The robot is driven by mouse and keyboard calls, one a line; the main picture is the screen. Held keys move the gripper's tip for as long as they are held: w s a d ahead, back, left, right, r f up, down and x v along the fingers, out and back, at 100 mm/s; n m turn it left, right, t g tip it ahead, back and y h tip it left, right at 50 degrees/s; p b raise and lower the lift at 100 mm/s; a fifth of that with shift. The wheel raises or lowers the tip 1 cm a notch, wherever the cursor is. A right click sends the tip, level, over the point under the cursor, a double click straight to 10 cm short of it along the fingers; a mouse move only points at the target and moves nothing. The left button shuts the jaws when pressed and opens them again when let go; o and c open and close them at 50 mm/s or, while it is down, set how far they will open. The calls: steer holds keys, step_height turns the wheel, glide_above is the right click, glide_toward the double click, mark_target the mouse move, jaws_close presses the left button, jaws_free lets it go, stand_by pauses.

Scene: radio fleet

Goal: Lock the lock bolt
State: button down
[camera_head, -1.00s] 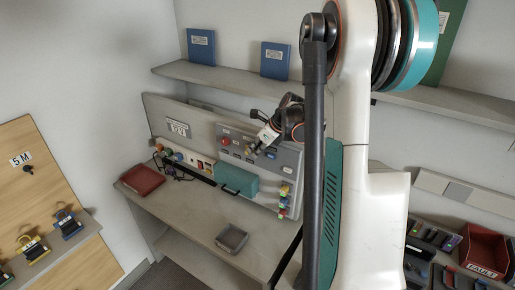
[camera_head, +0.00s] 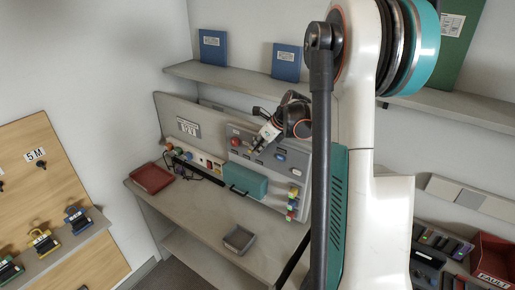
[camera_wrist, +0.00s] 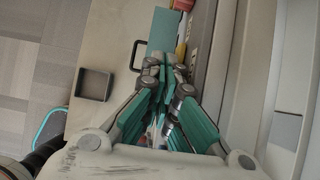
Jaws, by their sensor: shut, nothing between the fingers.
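My gripper (camera_head: 256,151) is at the grey control panel (camera_head: 297,150) on the back of the workbench, in front of its upper middle. In the wrist view my gripper (camera_wrist: 165,75) is shut, its teal fingers together and empty. I cannot pick out the lock bolt for certain in either view. A small shiny metal part (camera_wrist: 177,137) shows between the finger linkages in the wrist view, but what it is stays unclear. The fingers and wrist hide part of the panel, and I cannot tell whether they touch it.
A teal box (camera_head: 245,181) with a black handle stands below the panel. A red tray (camera_head: 151,178) and a grey tray (camera_head: 239,240) lie on the bench. Padlocks (camera_head: 45,240) stand on a shelf at left.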

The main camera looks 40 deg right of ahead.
steer(key=p+v, duration=0.2)
steer(key=v, duration=1.1)
steer(key=shift+s+r, duration=0.2)
